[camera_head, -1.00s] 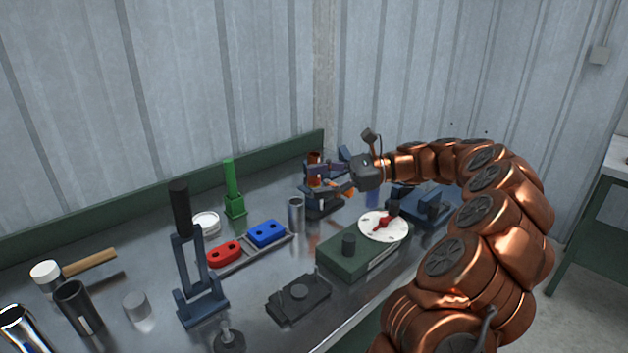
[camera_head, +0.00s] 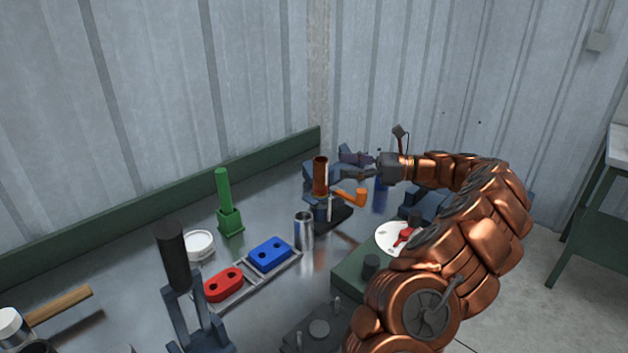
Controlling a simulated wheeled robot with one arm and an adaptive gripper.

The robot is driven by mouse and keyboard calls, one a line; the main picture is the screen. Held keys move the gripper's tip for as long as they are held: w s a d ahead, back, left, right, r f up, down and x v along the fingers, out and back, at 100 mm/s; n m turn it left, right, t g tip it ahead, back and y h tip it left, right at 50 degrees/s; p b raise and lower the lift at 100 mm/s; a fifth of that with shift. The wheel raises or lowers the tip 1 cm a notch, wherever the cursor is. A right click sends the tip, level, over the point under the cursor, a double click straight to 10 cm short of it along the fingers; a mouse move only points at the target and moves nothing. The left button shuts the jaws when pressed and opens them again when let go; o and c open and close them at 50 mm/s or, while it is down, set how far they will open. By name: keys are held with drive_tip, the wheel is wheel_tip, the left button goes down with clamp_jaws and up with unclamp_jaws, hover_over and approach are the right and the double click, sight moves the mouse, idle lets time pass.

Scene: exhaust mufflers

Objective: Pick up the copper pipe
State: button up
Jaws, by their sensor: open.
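The copper pipe (camera_head: 320,176) stands upright in a dark blue holder (camera_head: 322,211) towards the back of the bench. An orange-copper side piece (camera_head: 357,197) sticks out to the right, low beside it. My gripper (camera_head: 350,166) is just right of the pipe's upper part, its fingers pointing left at it. The jaws are open, and a small gap seems to separate the fingertips from the pipe. The depth between them is hard to tell.
A silver cylinder (camera_head: 304,231) stands in front of the holder. Red (camera_head: 223,285) and blue (camera_head: 269,254) blocks lie in a tray to the left. A green fixture with a white dial (camera_head: 389,238) is at the right. A green post (camera_head: 224,190) stands further left.

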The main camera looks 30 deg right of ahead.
sight(321, 164)
drive_tip(key=shift+s+r+x, duration=0.1)
drive_tip(key=shift+x, duration=1.35)
drive_tip(key=shift+s+r+x, duration=0.1)
drive_tip(key=shift+s+x, duration=0.05)
drive_tip(key=shift+x, duration=1.3)
drive_tip(key=shift+w+a+p, duration=0.3)
drive_tip(key=shift+a, duration=0.25)
drive_tip(key=shift+c, duration=0.2)
clamp_jaws()
